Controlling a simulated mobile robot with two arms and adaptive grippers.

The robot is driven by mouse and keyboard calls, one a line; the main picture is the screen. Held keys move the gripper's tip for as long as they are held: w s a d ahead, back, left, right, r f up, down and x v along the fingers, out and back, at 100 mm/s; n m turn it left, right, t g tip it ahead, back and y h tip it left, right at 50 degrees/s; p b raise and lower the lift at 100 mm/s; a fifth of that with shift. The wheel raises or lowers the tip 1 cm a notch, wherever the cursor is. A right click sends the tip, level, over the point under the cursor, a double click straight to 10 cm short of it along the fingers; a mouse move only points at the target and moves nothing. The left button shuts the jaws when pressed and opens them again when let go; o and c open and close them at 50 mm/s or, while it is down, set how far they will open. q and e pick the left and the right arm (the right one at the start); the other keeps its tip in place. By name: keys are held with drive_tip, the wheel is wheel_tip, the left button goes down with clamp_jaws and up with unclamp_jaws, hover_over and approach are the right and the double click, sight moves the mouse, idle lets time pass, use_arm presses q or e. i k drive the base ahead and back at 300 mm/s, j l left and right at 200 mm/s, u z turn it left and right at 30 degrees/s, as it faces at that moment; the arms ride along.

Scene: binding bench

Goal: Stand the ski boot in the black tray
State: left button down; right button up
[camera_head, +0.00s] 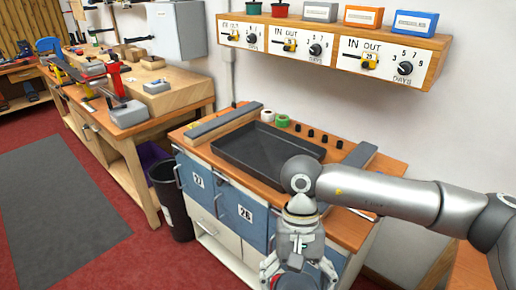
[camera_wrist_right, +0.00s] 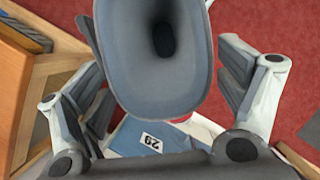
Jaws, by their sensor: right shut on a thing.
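The black tray (camera_head: 262,150) lies flat and empty on the wooden top of the cabinet, in the middle of the head view. My right gripper (camera_head: 296,264) is at the bottom of the head view, in front of the cabinet's near side. It is shut on the ski boot, of which only a blue and red part (camera_head: 306,280) shows below the fingers. In the right wrist view the grey-blue boot (camera_wrist_right: 150,88) sits between the fingers, its dark opening facing the camera. Its lower part is hidden. My left gripper is not in view.
Grey bars (camera_head: 222,124) (camera_head: 360,155) flank the tray. Tape rolls (camera_head: 282,121) and several black knobs (camera_head: 311,133) stand behind it. A shelf with dials (camera_head: 330,45) hangs above. A dark bin (camera_head: 170,198) stands left of the cabinet (camera_head: 205,190).

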sight(272, 154)
drive_tip(key=i+j, duration=0.2)
drive_tip(key=j, duration=0.15)
drive_tip(key=i+j+z, duration=0.1)
drive_tip(key=j, duration=0.25)
drive_tip(key=i+j, duration=0.3)
drive_tip(key=j+z, duration=0.05)
